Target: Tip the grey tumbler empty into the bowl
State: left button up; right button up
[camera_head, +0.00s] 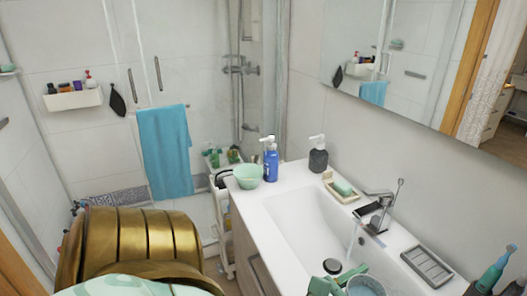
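A pale mint-green bowl (248,178) stands upright at the far left corner of the white washbasin counter. I cannot see into it well enough to tell if anything is inside. A round, grey-blue cup-like vessel (366,286) shows at the bottom edge of the picture, cut off by the frame. It may be the grey tumbler, but I cannot tell for sure.
A blue pump bottle (270,160) stands close beside the bowl, and a dark grey dispenser (318,156) is farther right. The basin (310,222), a soap dish (342,190) and the tap (377,212) follow. A ridged grey tray (427,266) lies at right.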

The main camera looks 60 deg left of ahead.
aim_at(248, 176)
jog(key=j+u, duration=0.1)
jog(key=j, duration=0.4)
jog(key=i+j, duration=0.1)
jog(key=j, duration=0.45)
jog(key=j+u, duration=0.15)
jog(key=j, duration=0.35)
jog(key=i+j, duration=0.15)
jog(key=j, duration=0.35)
jog(key=i+j+u, duration=0.15)
jog(key=j, duration=0.35)
jog(key=j+u, duration=0.1)
jog(key=j, duration=0.4)
jog(key=i, duration=0.05)
